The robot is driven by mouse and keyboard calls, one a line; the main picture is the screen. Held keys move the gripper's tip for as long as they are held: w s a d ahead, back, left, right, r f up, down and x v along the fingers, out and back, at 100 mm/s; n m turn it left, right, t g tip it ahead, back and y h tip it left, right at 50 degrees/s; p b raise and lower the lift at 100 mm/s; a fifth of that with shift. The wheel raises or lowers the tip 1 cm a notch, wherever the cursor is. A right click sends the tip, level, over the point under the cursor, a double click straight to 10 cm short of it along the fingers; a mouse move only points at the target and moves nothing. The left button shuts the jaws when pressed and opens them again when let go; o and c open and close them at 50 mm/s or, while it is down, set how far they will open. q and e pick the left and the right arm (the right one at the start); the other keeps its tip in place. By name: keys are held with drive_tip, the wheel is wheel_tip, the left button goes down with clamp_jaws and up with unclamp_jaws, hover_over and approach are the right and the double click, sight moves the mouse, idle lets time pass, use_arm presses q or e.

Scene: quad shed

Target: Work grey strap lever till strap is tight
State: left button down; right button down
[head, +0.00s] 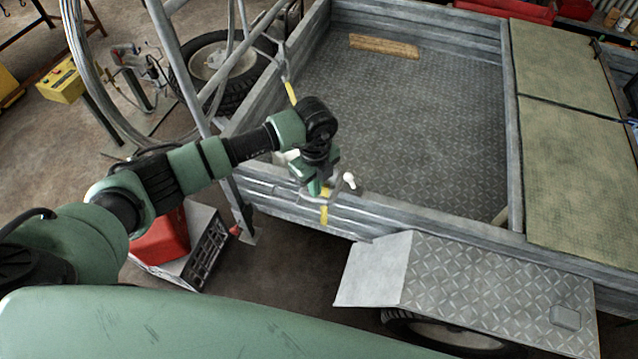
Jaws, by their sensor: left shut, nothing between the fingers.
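A yellow strap (324,214) hangs over the near side wall of the grey trailer (390,216). Another yellow piece of strap (291,93) shows farther back by the tube frame. Small grey metal parts with a pale rounded end (349,180) stick out beside the strap at the wall's top; they look like the strap lever, but it is partly hidden by my gripper. My left gripper (314,188) points down at this spot, shut and empty. I cannot tell whether it touches the lever. How tight the strap is cannot be told. My right gripper is not in view.
A grey tube frame (182,70) with a spare wheel (212,62) stands left of the trailer. A wooden block (384,46) lies on the bare trailer floor. A tread-plate mudguard (490,280) juts out at front right. A crate (205,245) with a red container stands below.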

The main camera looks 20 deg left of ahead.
use_arm(q)
drive_tip(key=shift+f, duration=0.15)
drive_tip(key=shift+f+b, duration=3.35)
drive_tip(key=shift+f, duration=0.95)
wheel_tip(320, 180, up, 9)
drive_tip(key=p, duration=0.7)
drive_tip(key=shift+f, duration=0.1)
drive_tip(key=shift+f+b, duration=3.2)
drive_tip(key=shift+f, duration=1.1)
wheel_tip(320, 180, up, 9)
drive_tip(key=p, duration=0.7)
drive_tip(key=shift+f, duration=0.1)
drive_tip(key=shift+f, duration=0.15)
